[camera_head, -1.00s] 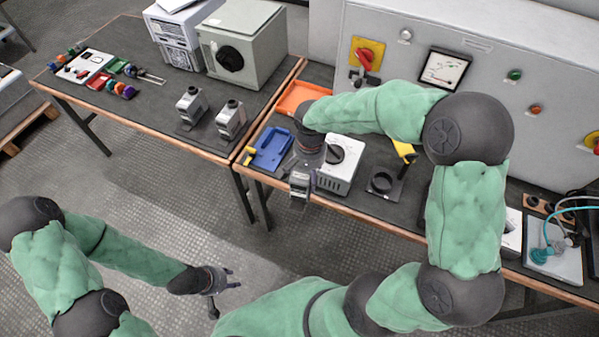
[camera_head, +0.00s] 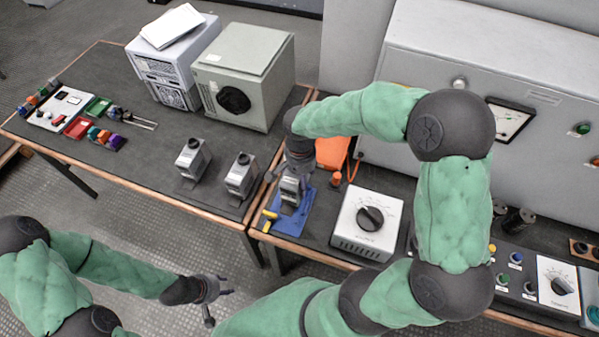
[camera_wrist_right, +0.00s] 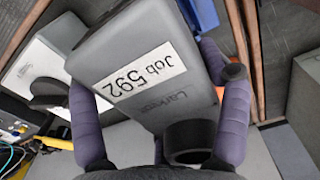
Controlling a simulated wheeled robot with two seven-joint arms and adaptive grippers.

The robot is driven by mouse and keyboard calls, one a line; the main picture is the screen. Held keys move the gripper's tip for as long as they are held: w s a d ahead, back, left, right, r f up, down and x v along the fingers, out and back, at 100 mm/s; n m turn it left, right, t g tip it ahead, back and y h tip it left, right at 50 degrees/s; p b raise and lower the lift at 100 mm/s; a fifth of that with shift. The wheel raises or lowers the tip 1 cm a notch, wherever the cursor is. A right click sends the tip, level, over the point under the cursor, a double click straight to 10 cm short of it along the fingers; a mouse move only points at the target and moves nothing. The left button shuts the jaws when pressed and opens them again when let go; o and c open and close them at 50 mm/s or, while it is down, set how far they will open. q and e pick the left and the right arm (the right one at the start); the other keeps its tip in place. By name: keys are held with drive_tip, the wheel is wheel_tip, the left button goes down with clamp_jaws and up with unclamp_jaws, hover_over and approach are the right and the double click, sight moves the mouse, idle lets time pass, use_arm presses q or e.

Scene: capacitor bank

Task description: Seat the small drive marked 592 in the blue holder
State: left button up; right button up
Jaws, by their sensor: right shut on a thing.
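The small grey drive (camera_head: 290,193) is in my right gripper (camera_head: 294,178), over the blue holder (camera_head: 291,223) near the front edge of the right table. In the right wrist view the drive (camera_wrist_right: 150,62) shows a white label reading "Job 592", between the two purple fingers of that gripper (camera_wrist_right: 160,110). A piece of the blue holder (camera_wrist_right: 204,14) shows past the drive's top edge. I cannot tell whether the drive touches the holder; drive and gripper hide its middle. My left gripper (camera_head: 218,287) is open and empty, in front of the tables.
A white box with a black dial (camera_head: 367,222) stands right of the holder; an orange tray (camera_head: 334,153) lies behind. Two similar grey drives (camera_head: 193,160) (camera_head: 241,175) stand on the left table. A yellow part (camera_head: 269,217) is at the holder's left edge.

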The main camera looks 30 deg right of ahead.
wheel_tip(320, 180, down, 2)
drive_tip(key=shift+w+b, duration=0.1)
drive_tip(key=shift+b, duration=0.3)
drive_tip(key=shift+w+f, duration=0.25)
drive_tip(key=shift+f, duration=0.2)
drive_tip(key=shift+f+b, duration=1.9)
drive_tip(key=shift+f, duration=0.45)
drive_tip(key=shift+s+f+b, duration=0.1)
drive_tip(key=shift+f+b, duration=1.1)
drive_tip(key=shift+f, duration=0.2)
drive_tip(key=o, duration=1.7)
drive_tip(key=shift+s, duration=0.1)
